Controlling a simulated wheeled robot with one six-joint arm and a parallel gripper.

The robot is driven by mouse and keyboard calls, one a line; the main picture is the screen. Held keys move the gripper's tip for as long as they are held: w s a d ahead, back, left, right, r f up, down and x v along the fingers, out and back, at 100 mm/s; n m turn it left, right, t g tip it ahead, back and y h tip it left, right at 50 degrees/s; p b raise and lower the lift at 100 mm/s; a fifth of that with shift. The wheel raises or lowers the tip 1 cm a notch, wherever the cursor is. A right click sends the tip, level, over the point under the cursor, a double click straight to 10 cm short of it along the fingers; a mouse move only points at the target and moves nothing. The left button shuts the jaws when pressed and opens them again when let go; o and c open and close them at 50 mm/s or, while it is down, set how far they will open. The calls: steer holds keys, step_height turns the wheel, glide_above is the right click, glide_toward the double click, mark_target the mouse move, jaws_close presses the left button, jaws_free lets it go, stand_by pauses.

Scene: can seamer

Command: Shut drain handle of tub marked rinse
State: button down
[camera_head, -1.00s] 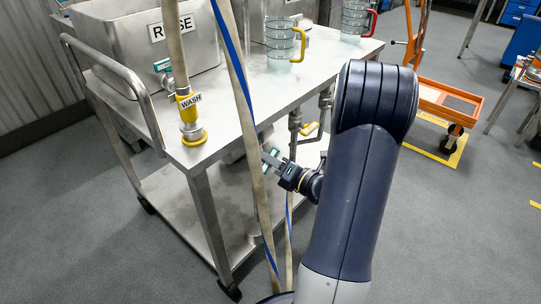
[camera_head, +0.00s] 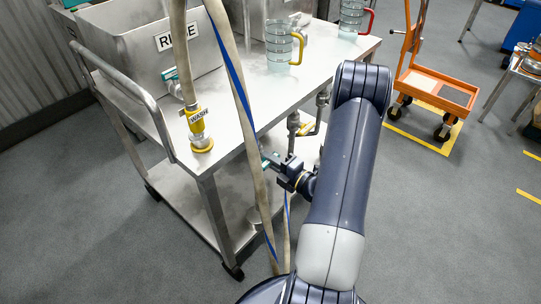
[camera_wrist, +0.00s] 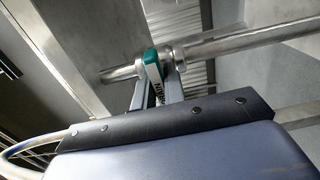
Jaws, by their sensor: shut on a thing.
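The tub marked RINSE (camera_head: 128,52) stands on the steel cart top in the head view. My gripper (camera_head: 272,162) is low beside the cart, below its top and partly behind the hanging hoses. In the wrist view its two fingers (camera_wrist: 158,94) are shut on a teal handle (camera_wrist: 152,64) with a white label, whose letters are too small to read surely. The handle lies across a metal pipe (camera_wrist: 215,46). The teal also shows at the fingertips in the head view. The drain's link to the tub is hidden.
A hose tagged WASH (camera_head: 196,118) and other hoses hang close to the gripper. A yellow-handled pipe valve (camera_head: 308,128) is to its right. Measuring jugs (camera_head: 279,48) stand on the cart (camera_head: 235,95).

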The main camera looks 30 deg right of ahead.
stand_by(0.4)
steer(key=c, duration=1.5)
jaws_free()
steer(key=p+v, duration=0.1)
steer(key=v, duration=0.9)
steer(key=shift+s+d, duration=0.15)
steer(key=shift+s, duration=0.2)
steer(key=shift+b+x, duration=0.45)
steer(key=shift+x, duration=5)
steer(key=shift+s, duration=0.1)
